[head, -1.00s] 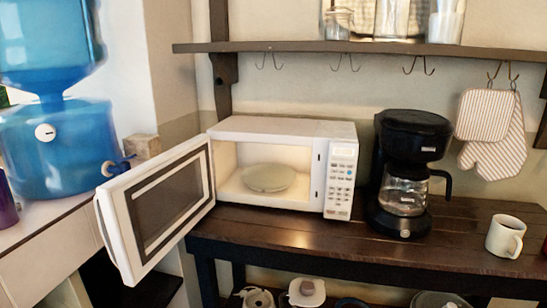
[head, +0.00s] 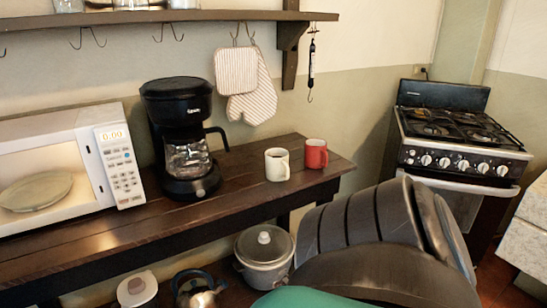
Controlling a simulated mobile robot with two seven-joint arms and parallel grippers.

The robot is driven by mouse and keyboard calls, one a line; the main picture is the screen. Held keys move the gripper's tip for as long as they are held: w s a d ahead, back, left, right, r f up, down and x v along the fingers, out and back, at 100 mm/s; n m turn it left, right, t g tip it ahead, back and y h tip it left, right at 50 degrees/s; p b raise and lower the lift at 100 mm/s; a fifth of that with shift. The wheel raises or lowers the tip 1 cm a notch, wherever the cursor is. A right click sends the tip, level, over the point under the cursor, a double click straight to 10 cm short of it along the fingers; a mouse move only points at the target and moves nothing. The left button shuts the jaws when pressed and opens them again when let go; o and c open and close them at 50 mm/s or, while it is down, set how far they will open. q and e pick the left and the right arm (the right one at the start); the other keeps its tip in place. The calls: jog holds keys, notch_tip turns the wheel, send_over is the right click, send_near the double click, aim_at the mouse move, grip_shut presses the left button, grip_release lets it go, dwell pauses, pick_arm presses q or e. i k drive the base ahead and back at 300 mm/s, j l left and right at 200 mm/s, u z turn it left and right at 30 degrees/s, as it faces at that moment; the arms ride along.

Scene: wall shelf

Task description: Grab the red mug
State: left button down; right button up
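Neither of my grippers shows in the head view. A large dark, ridged shape, apparently part of my own arm, fills the lower right in front of the counter's end. The red mug is not covered by it.
A black coffee maker (head: 182,135) and an open microwave (head: 60,165) stand left of the mugs. A shelf (head: 190,16) runs above. A pot (head: 264,258) and kettle (head: 197,291) sit below. A stove (head: 460,140) stands at the right. The counter before the mugs is clear.

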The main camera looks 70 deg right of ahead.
aim_at(316, 156)
jog(key=z, duration=2.35)
